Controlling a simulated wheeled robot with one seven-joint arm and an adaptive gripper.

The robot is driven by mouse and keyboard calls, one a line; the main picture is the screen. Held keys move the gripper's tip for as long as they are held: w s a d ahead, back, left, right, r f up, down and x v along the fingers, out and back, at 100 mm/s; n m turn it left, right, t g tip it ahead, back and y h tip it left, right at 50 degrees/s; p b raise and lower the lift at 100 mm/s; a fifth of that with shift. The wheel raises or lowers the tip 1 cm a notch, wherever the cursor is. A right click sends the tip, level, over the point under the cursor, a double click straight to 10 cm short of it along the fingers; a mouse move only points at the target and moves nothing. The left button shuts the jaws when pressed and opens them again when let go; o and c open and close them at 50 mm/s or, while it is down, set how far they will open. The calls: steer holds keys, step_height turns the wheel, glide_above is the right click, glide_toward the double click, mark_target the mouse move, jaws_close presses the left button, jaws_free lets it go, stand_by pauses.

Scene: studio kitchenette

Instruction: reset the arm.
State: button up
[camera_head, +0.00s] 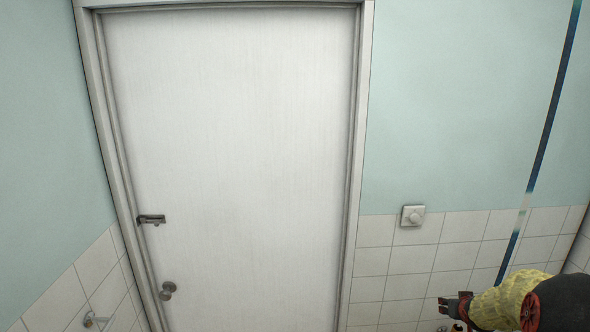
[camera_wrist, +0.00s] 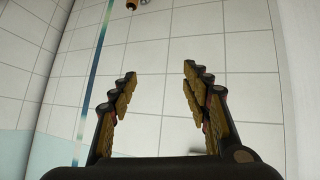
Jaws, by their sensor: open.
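My gripper (camera_wrist: 157,80) shows in the wrist view with its two dark, yellow-padded fingers spread apart. Nothing is between them, and a white tiled wall lies beyond. In the head view, my arm enters at the lower right with a yellow and black link. The red and dark end part of my gripper (camera_head: 458,308) is partly visible there, in front of the tiled wall and to the right of the door.
A closed white door (camera_head: 235,150) with a latch (camera_head: 152,219) and a round knob (camera_head: 167,291) fills the middle. A switch (camera_head: 412,215) is on the wall right of it. A blue vertical strip (camera_head: 540,160) runs near my arm.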

steer(key=s+a+r+n+g+y+b, duration=0.1)
steer(key=s+a+b, duration=0.6)
steer(key=s+a, duration=0.9)
steer(key=s+a+r+n+g+y+b, duration=0.1)
steer(key=s+a+b, duration=0.7)
steer(key=s+a, duration=0.8)
steer(key=shift+s+a+r+g+y, duration=0.15)
steer(key=shift+s+r+g+y, duration=0.5)
steer(key=shift+s, duration=2.9)
steer(key=shift+f, duration=0.1)
